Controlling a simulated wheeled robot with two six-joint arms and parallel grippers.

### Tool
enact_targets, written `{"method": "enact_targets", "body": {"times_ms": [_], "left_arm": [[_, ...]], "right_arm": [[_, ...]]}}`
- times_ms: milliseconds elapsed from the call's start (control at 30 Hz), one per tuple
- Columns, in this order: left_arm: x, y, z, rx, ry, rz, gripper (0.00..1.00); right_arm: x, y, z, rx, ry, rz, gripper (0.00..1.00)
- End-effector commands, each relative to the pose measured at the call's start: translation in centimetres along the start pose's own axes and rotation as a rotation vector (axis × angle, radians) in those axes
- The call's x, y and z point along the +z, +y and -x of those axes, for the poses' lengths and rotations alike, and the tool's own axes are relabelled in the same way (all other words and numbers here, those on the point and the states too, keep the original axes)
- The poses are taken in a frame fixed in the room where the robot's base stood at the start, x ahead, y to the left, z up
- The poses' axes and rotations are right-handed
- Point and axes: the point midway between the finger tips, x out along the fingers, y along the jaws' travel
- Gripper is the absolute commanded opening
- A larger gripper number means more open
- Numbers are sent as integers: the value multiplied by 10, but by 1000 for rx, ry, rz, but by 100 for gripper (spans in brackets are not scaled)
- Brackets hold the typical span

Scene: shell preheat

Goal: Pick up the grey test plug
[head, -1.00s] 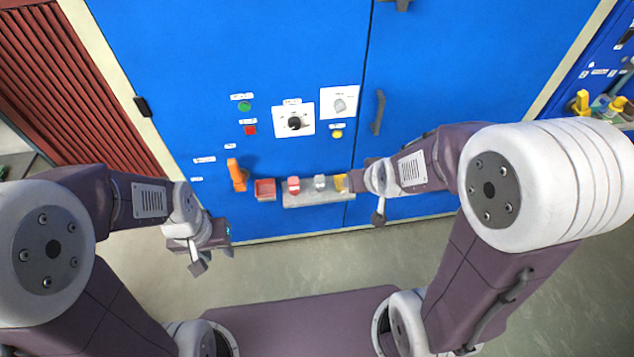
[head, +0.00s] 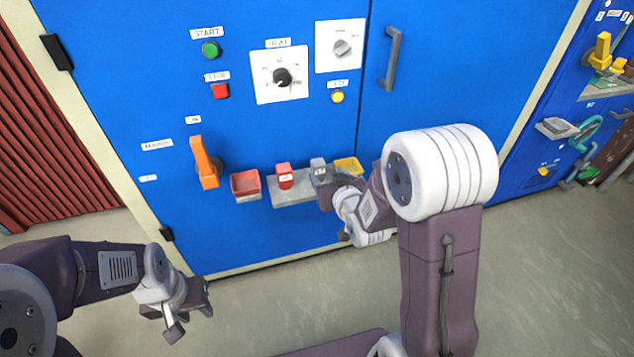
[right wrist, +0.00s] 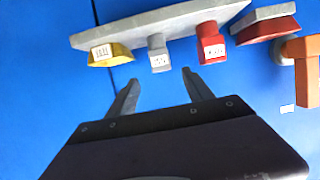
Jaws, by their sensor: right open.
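The grey test plug (head: 319,170) stands on a grey shelf (head: 292,198) on the blue cabinet front, between a red plug (head: 285,177) and a yellow one (head: 348,165). My right gripper (head: 328,190) is at the shelf, close to the grey plug. In the right wrist view my right gripper (right wrist: 160,77) is open and empty. There the grey plug (right wrist: 158,58) lies just beyond the fingertips, lined up with the gap between them. My left gripper (head: 200,305) hangs low at the left, away from the shelf; its jaw opening is unclear.
A red bin (head: 246,185) and an orange handle (head: 204,163) are left of the shelf. Buttons, a black-knobbed dial (head: 282,78) and a grey-knobbed panel (head: 341,46) are above. A grey door handle (head: 391,58) is up right. The floor in front is clear.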

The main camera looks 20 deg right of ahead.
Motion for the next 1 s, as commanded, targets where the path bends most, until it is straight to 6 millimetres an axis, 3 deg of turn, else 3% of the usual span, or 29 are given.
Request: {"method": "enact_targets", "body": {"times_ms": [233,433,700,967,1000], "left_arm": [[1,0,-10,0,0,0,36],[1,0,-13,0,0,0,36],[3,-1,-30,0,0,0,36],[3,-1,-29,0,0,0,36],[3,-1,-29,0,0,0,36]], "right_arm": [[0,0,-33,-1,1,0,60],[-1,-1,-42,-1,1,0,60],[-1,-2,-86,-1,0,1,60],[-3,-2,-90,-1,0,0,60],[-3,-2,-90,-1,0,0,49]]}}
